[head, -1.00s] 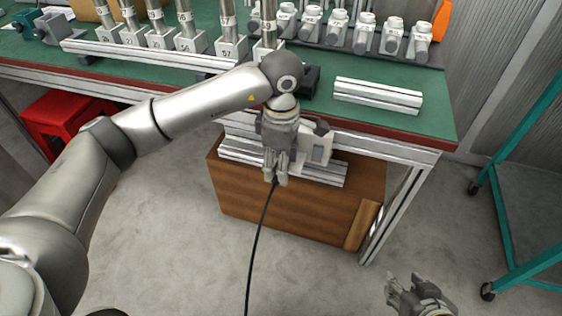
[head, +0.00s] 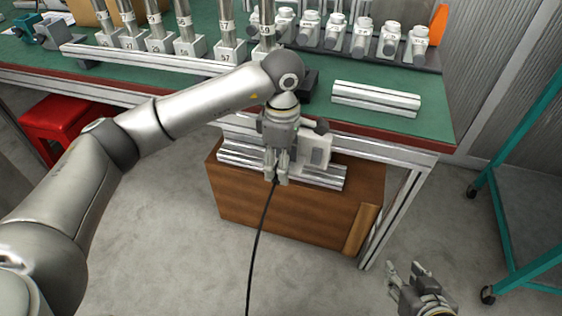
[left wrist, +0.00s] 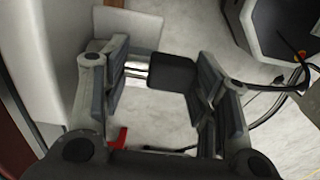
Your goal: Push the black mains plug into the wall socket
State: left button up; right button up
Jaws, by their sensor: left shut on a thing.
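My left gripper (head: 276,180) is in front of the bench's lower frame, pointing down, with a black cable (head: 262,235) hanging from its fingertips. In the left wrist view the black plug (left wrist: 172,72) sits between the finger pads, its bright metal part (left wrist: 136,68) pointing left. The gripper is shut on the plug. A white box (head: 317,151), apparently the wall socket, is just right of the gripper; its sockets are not clear. A pale plate (left wrist: 127,28) lies beyond the left finger. Whether plug and socket touch cannot be told. My right gripper (head: 406,268) is open and empty at lower right.
The green-topped bench (head: 445,120) holds metal tubes, several white fittings and an aluminium profile (head: 376,98). A brown wooden crate (head: 300,215) stands beneath. A red stool (head: 62,118) is at left, a teal wheeled frame (head: 500,235) at right. The front floor is clear.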

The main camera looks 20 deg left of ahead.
pick_arm(q)
jog(key=shift+w+a+r, duration=0.1)
jog(key=shift+w+r, duration=0.05)
jog(key=shift+w, duration=0.25)
jog(key=o, duration=1.1)
jog(key=shift+o, duration=0.3)
jog(key=shift+w+r, duration=0.1)
jog(key=shift+r, duration=0.5)
notch_tip(320, 180, up, 10)
jog(key=shift+s, duration=0.4)
